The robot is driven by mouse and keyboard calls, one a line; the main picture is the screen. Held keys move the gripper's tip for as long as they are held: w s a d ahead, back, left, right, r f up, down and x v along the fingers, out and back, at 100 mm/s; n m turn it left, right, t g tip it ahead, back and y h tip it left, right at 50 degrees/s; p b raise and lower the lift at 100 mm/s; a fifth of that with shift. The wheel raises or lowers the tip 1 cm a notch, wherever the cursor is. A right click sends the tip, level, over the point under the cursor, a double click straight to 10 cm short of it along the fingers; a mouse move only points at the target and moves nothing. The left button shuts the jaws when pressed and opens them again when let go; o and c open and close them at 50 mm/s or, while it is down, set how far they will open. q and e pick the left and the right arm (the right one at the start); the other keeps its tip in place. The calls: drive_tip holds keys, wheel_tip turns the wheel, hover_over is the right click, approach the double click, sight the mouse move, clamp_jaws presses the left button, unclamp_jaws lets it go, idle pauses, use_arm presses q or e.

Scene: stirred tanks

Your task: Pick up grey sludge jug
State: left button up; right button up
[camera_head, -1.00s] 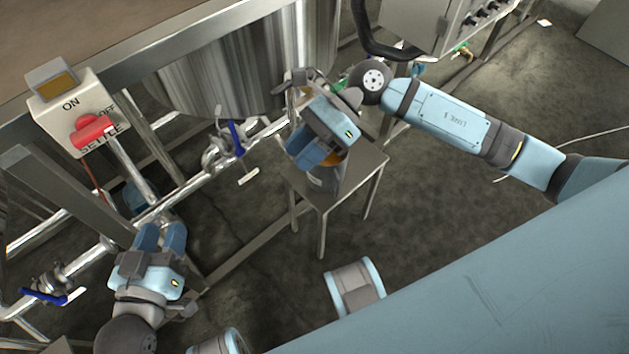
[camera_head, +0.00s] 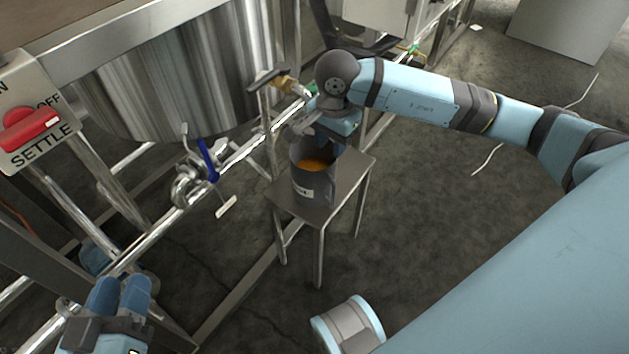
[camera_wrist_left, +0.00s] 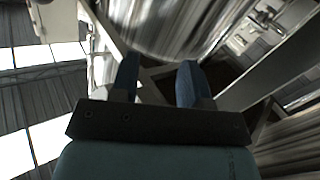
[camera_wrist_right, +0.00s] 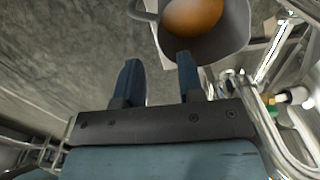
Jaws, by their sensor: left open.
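The grey jug (camera_head: 316,188), open-topped with orange liquid inside and a white label, stands upright on a small metal stool (camera_head: 345,187). In the right wrist view the jug (camera_wrist_right: 228,42) is ahead of the fingertips, with its handle (camera_wrist_right: 143,13) at its left. My right gripper (camera_head: 335,140) is just behind and above the jug's rim in the head view. Its fingers (camera_wrist_right: 158,62) are apart, with nothing between them. My left gripper (camera_head: 121,283) is open and empty at the lower left, far from the jug; its fingers also show in the left wrist view (camera_wrist_left: 158,70).
A large steel tank (camera_head: 185,75) stands at the back left. Pipework with a blue-handled valve (camera_head: 208,160) runs left of the stool, and a yellow-green valve (camera_head: 290,85) sits behind it. A red switch (camera_head: 30,128) is at far left.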

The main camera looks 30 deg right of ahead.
sight(332, 166)
wheel_tip(332, 166, down, 3)
drive_tip(key=shift+f+b, duration=0.1)
drive_tip(key=shift+b, duration=0.25)
drive_tip(key=shift+f+b, duration=0.35)
drive_tip(key=shift+f, duration=0.15)
drive_tip(key=f+b, duration=0.1)
drive_tip(key=f, duration=0.1)
drive_tip(key=f+b, duration=0.1)
drive_tip(key=shift+w+d+f, duration=0.1)
drive_tip(key=shift+d+f, duration=0.3)
drive_tip(key=shift+f, duration=0.25)
drive_tip(key=shift+r, duration=0.1)
clamp_jaws()
use_arm(q)
drive_tip(key=shift+w+a+f+m, duration=0.2)
drive_tip(key=shift+w+f+m, duration=0.1)
drive_tip(key=shift+f+m, duration=0.2)
drive_tip(key=shift+w+a+f+m, duration=0.2)
drive_tip(key=shift+w+f+m, duration=0.1)
drive_tip(key=shift+f+m, duration=0.15)
drive_tip(key=shift+s+f, duration=0.1)
drive_tip(key=shift+f, duration=0.05)
drive_tip(key=shift+w+r, duration=0.25)
